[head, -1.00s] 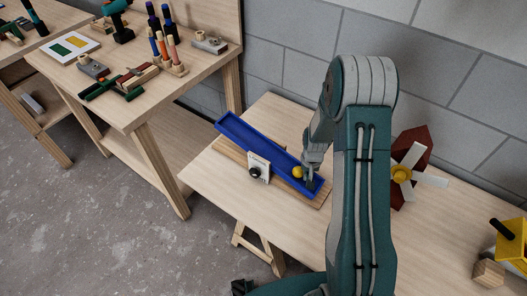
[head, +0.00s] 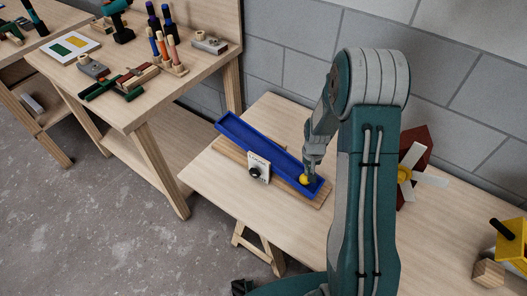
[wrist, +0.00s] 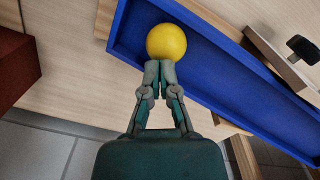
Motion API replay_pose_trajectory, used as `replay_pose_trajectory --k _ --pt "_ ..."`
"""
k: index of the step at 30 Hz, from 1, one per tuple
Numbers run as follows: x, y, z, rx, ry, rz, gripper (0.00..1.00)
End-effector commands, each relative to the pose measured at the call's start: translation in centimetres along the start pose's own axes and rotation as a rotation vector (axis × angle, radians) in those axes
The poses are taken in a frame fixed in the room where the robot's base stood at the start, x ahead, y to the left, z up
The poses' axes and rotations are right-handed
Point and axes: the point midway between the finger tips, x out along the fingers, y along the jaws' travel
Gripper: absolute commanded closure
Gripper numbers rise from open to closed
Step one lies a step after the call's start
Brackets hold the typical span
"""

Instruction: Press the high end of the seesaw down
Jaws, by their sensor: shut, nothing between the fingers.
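The seesaw is a long blue trough (head: 262,146) on a wooden base board, with a white pivot block (head: 258,168) at its middle. Its left end in the head view stands higher above the board; its right end is low. A yellow ball (head: 305,179) lies in the trough near the low right end. My gripper (head: 309,174) is shut and empty, pointing down by the ball at that end. In the wrist view the closed fingertips (wrist: 160,66) overlap the lower edge of the ball (wrist: 166,41); I cannot tell whether they touch. The blue trough (wrist: 225,85) runs diagonally there.
A dark red block with a white-bladed, yellow-hubbed fan (head: 405,174) stands right of my arm. A yellow thing (head: 512,245) and a wooden block (head: 488,273) are at the far right. A second bench with tools is at left. The table (head: 265,110) behind the trough is clear.

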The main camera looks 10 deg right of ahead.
Motion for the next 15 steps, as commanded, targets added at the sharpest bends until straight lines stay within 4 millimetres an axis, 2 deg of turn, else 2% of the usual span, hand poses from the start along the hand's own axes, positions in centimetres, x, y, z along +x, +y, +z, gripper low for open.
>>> replay_pose_trajectory --k 15 --pt "-2.7 0.0 0.0 0.0 0.001 0.0 1.0"
